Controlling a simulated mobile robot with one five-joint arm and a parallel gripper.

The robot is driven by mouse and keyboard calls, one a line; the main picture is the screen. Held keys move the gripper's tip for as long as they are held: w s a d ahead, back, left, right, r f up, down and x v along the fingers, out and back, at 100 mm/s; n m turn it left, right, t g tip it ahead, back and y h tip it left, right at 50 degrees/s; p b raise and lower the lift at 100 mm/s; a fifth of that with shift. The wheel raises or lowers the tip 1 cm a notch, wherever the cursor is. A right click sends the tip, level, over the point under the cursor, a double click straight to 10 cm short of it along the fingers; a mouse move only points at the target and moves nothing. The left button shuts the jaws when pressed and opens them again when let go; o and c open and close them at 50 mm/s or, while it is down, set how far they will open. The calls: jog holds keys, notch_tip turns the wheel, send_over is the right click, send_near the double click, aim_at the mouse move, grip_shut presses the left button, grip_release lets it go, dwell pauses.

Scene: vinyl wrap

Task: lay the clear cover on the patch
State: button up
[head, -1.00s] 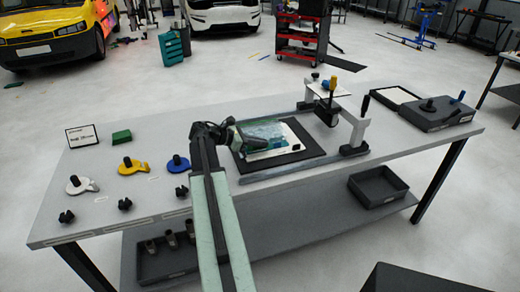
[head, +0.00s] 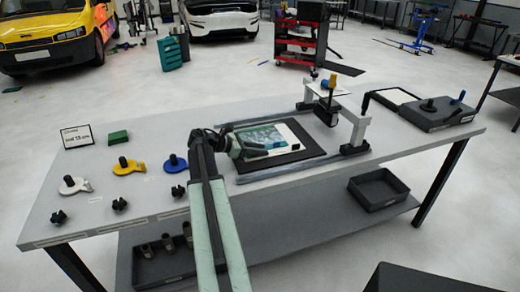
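The patch (head: 270,134), a white sheet with a green and blue print, lies on a black mat (head: 302,155) on the workbench. My gripper (head: 264,152) is low over the patch's front left edge, and its dark wrist hides part of the mat's left side. A small blue spot shows by the fingertips. I cannot tell whether the fingers are open or shut, or whether they touch the sheet. I cannot make out a separate clear cover; any clear layer over the print is too hard to see.
A grey gantry (head: 354,128) with a yellow knob stands at the mat's right. White, yellow and blue handled discs (head: 128,167) and black knobs lie left. A green block (head: 118,138) and a sign stand behind them. A grey case (head: 432,113) is far right. A shelf runs below.

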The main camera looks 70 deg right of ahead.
jog(key=shift+w+a+r, duration=0.15)
jog(key=shift+w+r, duration=0.05)
jog(key=shift+r, duration=0.15)
jog(key=p+v, duration=0.4)
jog(key=v, duration=0.6)
jog(key=shift+w+a+r, duration=0.15)
jog(key=shift+w+r, duration=0.05)
jog(key=shift+w, duration=0.05)
jog(key=shift+w+a+p, duration=0.25)
jog(key=shift+p, duration=0.05)
